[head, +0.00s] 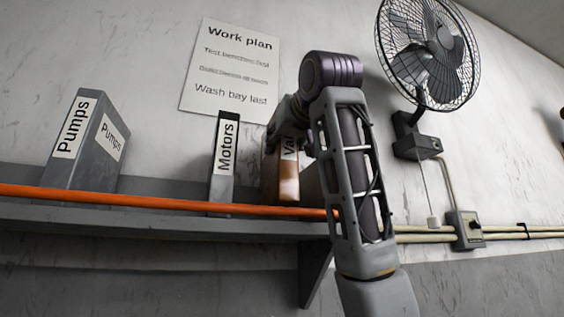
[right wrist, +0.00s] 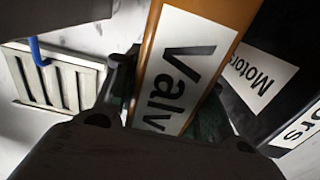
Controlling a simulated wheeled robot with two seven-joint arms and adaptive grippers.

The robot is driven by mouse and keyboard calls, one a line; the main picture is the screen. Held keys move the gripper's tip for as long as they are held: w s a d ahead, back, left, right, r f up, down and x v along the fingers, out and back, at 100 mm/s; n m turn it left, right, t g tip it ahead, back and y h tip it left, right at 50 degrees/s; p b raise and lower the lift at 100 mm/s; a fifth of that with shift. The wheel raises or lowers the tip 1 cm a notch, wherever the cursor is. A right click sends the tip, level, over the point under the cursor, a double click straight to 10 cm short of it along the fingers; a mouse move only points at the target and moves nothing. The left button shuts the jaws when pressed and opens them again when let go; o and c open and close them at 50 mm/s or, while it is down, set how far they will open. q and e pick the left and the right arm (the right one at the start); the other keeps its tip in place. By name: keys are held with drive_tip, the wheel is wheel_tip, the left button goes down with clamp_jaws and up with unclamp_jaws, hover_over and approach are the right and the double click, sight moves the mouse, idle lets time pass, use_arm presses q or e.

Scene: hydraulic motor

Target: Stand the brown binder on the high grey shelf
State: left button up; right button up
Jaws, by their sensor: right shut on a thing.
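The brown binder (head: 288,186) stands roughly upright at the high grey shelf (head: 150,222), right of the black-and-grey Motors binder (head: 223,165). Its lower end is near the orange rail; I cannot tell whether it touches the shelf board. My right gripper (head: 284,124) is shut on the binder's upper part, and my arm partly hides it. In the right wrist view the binder (right wrist: 222,12) with its "Valv" label sits between the fingers (right wrist: 170,105), close to the Motors binder (right wrist: 262,70). My left gripper is not in view.
An orange rail (head: 140,201) runs along the shelf front. A grey Pumps binder (head: 88,145) stands at the left, with free shelf between it and Motors. A wall fan (head: 428,55), a switch box (head: 465,230) and pipes are at the right. A louvred vent (right wrist: 60,82) shows in the wrist view.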

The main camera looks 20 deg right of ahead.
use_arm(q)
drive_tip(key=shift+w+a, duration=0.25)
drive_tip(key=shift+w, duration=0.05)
